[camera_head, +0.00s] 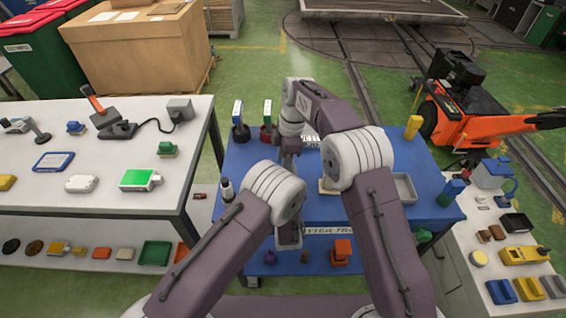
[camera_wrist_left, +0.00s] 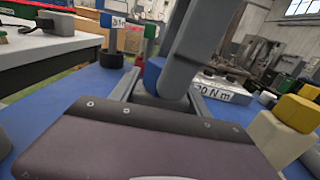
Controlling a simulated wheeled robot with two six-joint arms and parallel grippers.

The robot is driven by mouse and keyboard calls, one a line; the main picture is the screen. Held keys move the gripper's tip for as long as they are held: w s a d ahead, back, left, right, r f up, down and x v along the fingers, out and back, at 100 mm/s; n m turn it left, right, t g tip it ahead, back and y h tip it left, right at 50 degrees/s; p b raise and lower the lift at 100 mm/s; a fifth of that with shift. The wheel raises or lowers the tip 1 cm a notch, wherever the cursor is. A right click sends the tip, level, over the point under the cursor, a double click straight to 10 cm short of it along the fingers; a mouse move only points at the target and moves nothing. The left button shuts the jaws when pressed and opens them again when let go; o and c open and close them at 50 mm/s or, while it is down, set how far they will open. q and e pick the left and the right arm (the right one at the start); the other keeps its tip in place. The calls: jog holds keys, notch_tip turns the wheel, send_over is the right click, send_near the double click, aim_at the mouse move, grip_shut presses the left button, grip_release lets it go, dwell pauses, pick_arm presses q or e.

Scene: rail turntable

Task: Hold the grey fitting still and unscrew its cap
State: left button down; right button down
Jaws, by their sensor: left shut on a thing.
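In the left wrist view my left gripper (camera_wrist_left: 160,88) reaches forward low over the blue table, its two grey fingers closed on the sides of a grey rounded piece, which looks like the fitting (camera_wrist_left: 167,95). A blue part (camera_wrist_left: 153,72) shows just above it; I cannot tell surely that it is the cap. A grey link, which looks like part of my right arm, comes down from above onto this spot. In the head view my right gripper (camera_head: 290,145) points down there. Its jaws are not clear. My arms hide the fitting in the head view.
A blue-topped piece (camera_head: 238,112) and a green-topped piece (camera_head: 267,113) stand close behind on the blue table (camera_head: 405,160). A labelled white block (camera_wrist_left: 226,90) and a yellow-topped beige block (camera_wrist_left: 274,140) stand to the right. A grey tray (camera_head: 405,188) lies farther right.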

jog(key=shift+r, duration=0.1)
jog(key=shift+r, duration=1.3)
jog(key=shift+r, duration=0.15)
jog(key=shift+r, duration=2.5)
pick_arm(q)
jog(key=shift+c, duration=2.2)
grip_release()
